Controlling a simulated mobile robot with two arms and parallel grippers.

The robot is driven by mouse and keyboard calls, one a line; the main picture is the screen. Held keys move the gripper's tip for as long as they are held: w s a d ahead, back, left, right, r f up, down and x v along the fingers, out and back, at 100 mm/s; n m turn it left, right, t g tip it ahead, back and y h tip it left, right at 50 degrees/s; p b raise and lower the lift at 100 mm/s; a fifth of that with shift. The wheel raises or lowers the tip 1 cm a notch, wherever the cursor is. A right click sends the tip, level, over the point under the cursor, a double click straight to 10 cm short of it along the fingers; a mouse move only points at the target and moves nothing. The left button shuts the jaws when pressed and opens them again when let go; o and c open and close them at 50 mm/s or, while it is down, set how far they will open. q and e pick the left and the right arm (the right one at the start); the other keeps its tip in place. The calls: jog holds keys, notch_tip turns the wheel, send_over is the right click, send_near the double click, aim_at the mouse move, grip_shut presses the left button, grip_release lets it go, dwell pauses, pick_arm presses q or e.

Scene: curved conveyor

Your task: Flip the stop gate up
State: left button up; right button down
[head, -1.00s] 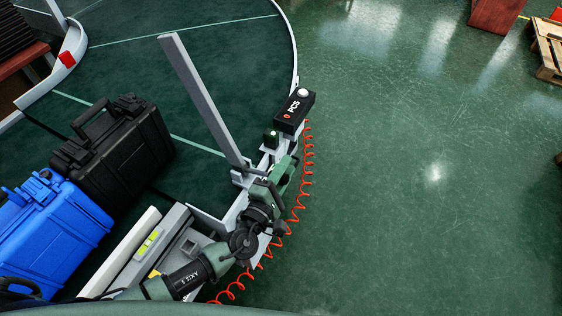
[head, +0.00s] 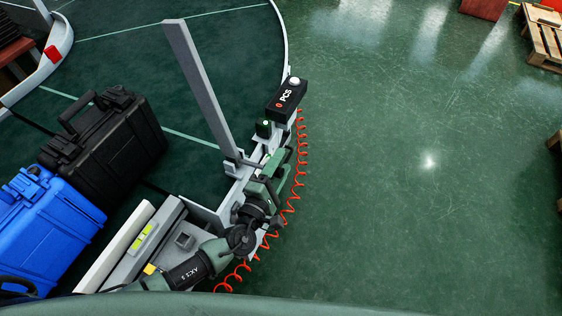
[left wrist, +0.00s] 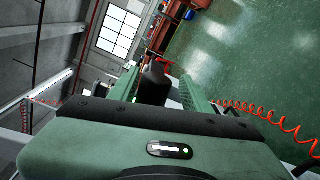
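The stop gate (head: 203,85) is a long grey bar hinged at the conveyor's outer edge. Its free end looks wider than its base, so it appears to stand up, tilted in the picture. My left gripper (head: 274,168) is just right of the gate's base, beside the rail and apart from the bar. In the left wrist view its two green fingers (left wrist: 162,90) stand apart, with a dark object between or beyond them. I cannot tell whether they touch it. My right gripper is not in view.
A black box marked PCS (head: 286,99) sits on the rail beyond my left gripper. A red coiled hose (head: 301,150) hangs along the outer side. A black case (head: 105,145) and a blue case (head: 45,235) stand on the belt (head: 235,50).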

pick_arm(q)
jog(key=shift+r, duration=0.2)
jog(key=v, duration=0.7)
jog(key=shift+s+a+b, duration=0.15)
jog(key=shift+s+b, duration=0.15)
jog(key=shift+b, duration=0.1)
jog(key=shift+f, duration=0.15)
